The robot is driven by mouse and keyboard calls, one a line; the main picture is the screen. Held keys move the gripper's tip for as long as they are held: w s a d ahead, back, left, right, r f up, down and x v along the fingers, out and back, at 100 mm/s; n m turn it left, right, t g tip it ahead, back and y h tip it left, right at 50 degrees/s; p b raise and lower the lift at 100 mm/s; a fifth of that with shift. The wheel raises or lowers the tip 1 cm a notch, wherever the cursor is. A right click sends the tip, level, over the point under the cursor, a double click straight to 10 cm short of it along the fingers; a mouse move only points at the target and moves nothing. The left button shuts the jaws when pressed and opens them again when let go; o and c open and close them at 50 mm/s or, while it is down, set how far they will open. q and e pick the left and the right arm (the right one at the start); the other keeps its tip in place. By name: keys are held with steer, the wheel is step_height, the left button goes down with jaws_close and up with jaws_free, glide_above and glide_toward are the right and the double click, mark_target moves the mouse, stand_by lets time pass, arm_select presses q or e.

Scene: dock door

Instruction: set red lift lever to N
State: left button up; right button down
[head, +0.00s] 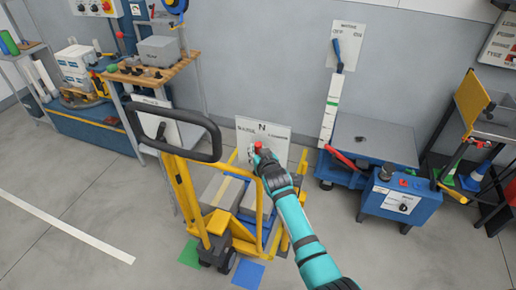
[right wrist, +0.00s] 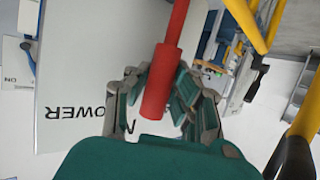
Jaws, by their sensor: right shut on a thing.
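The red lift lever (head: 257,146) shows in the head view as a small red grip in front of a white label plate (head: 277,150). The plate reads N at the top middle, with RAISE at left and LOWER at right. The red grip appears below the N, slightly to its left; its exact setting is hard to tell. My right gripper (head: 264,157) is shut on it. In the right wrist view, the red lever (right wrist: 161,92) lies between the fingers of my right gripper (right wrist: 160,97), with LOWER on the plate behind. My left gripper is not in view.
A yellow pallet truck (head: 180,190) with a black loop handle (head: 150,140) stands close left of my right arm. A blue lift table (head: 375,140) with a control box (head: 400,200) is at right. A workbench (head: 150,72) is at left. Open floor lies front left.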

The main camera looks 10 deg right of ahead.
steer(key=shift+f, duration=0.1)
stand_by(0.3)
steer(key=c, duration=1.4)
jaws_free()
steer(key=shift+d, duration=0.1)
steer(key=v, duration=1.2)
